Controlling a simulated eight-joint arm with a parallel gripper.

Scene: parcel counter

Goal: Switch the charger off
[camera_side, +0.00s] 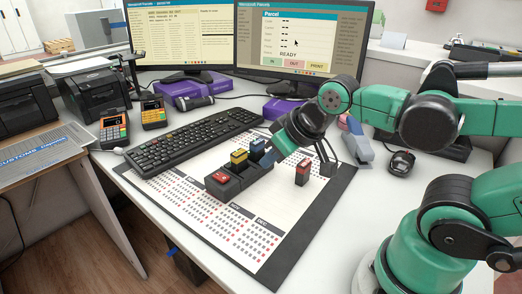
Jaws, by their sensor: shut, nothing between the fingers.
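No part is plainly marked as a charger, and I cannot tell which device it is or make out its switch. Two orange-and-black handheld terminals (114,131) stand upright left of the keyboard, the second one (153,112) a little behind. My gripper (326,164) is shut and empty, pointing down over the right part of the desk mat, just right of a small red-and-black block (302,173). Contact with the block cannot be told. A dark holder (248,182) with red, yellow and blue tops sits on the mat, left of my gripper.
Purple boxes (178,88) stand below two monitors (303,38). A mouse (401,162) lies at right, near a pink-and-blue item (356,146). The mat's front is clear.

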